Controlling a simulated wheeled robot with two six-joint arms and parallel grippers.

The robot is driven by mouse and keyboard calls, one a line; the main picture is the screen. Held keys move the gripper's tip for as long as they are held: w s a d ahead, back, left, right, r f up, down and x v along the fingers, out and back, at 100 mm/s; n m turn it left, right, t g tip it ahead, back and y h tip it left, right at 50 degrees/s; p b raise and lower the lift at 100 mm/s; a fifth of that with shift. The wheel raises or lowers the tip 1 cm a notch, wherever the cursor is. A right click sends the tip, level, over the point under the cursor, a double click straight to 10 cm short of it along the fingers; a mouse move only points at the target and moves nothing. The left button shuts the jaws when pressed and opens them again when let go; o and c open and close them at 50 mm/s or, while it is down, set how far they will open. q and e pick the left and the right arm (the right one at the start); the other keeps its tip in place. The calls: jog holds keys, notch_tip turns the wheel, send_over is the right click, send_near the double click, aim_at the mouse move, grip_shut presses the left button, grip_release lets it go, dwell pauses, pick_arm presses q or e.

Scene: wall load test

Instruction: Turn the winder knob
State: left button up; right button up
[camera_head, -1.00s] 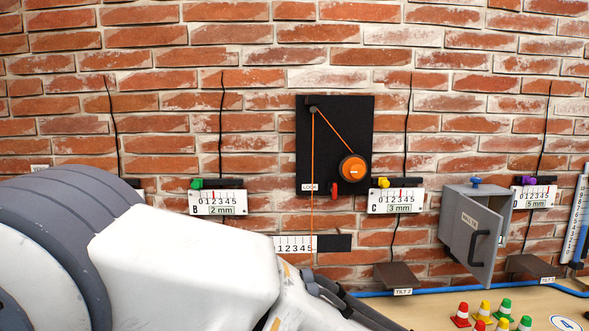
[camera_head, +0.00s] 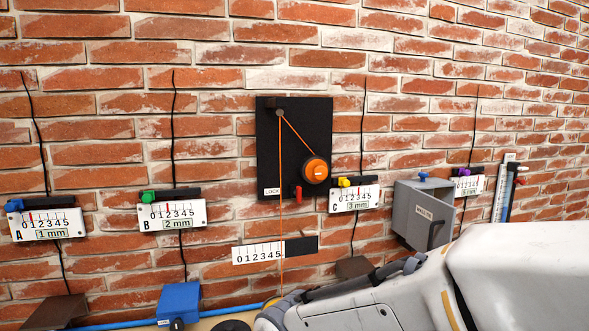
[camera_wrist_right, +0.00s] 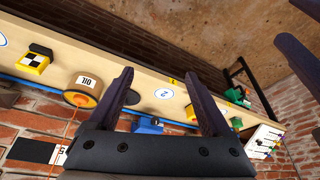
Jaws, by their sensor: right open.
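The orange winder knob (camera_head: 316,170) is on a black wall panel (camera_head: 266,150), with a white line across its face. An orange cord (camera_head: 281,220) runs from the knob over a small pulley (camera_head: 281,112) and down past a scale (camera_head: 260,254). A red lever (camera_head: 297,191) is beside the LOCK label (camera_head: 271,191). My right gripper (camera_wrist_right: 157,72) is open and empty in the right wrist view, over the bench area, with the knob out of that view. In the head view my right arm comes in at lower right; its fingers are hidden. My left gripper is not in view.
Gauges A (camera_head: 48,225), B (camera_head: 172,217) and C (camera_head: 354,199) are on the brick wall. A grey box (camera_head: 422,212) with an open door stands right of the knob.

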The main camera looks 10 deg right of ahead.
jog(key=w+d+r+m+t+p, duration=0.1)
jog(key=w+d+r+m+t, duration=0.15)
jog(key=w+r, duration=0.45)
jog(key=w+d+r+m+t+p, duration=0.1)
jog(key=w+d+r+t, duration=0.2)
jog(key=w, duration=0.8)
jog(key=m+t+h+p, duration=0.1)
jog(key=t+p, duration=0.3)
jog(key=t, duration=0.5)
send_near(321, 173)
jog(key=w+p, duration=0.1)
jog(key=w, duration=0.2)
jog(key=w+p, duration=0.1)
jog(key=w, duration=0.2)
jog(key=w+p, duration=0.2)
jog(key=w, duration=0.1)
jog(key=shift+w+a+r, duration=0.15)
jog(key=shift+w+r, duration=0.1)
jog(key=shift+w, duration=0.05)
jog(key=shift+w+f, duration=0.15)
jog(key=shift+w, duration=0.4)
